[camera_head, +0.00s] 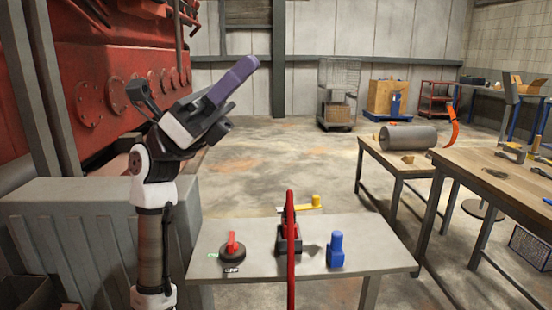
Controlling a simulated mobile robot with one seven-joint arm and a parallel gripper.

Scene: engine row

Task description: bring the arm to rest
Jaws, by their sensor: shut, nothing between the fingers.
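My arm rises at the left of the head view, in front of a grey ribbed box. My gripper (250,64) is at its upper end, with purple fingers tilted up and to the right. The fingers are together and hold nothing. The gripper is in the air, well above the small grey table (262,284) and apart from everything on it.
On the small table are a dark round part with a red handle (232,246), a black part (283,240), a blue part (335,250) and a yellow part (315,202). A red upright bar (291,265) stands in front. Wooden workbenches (465,167) stand right; red machinery (110,60) left.

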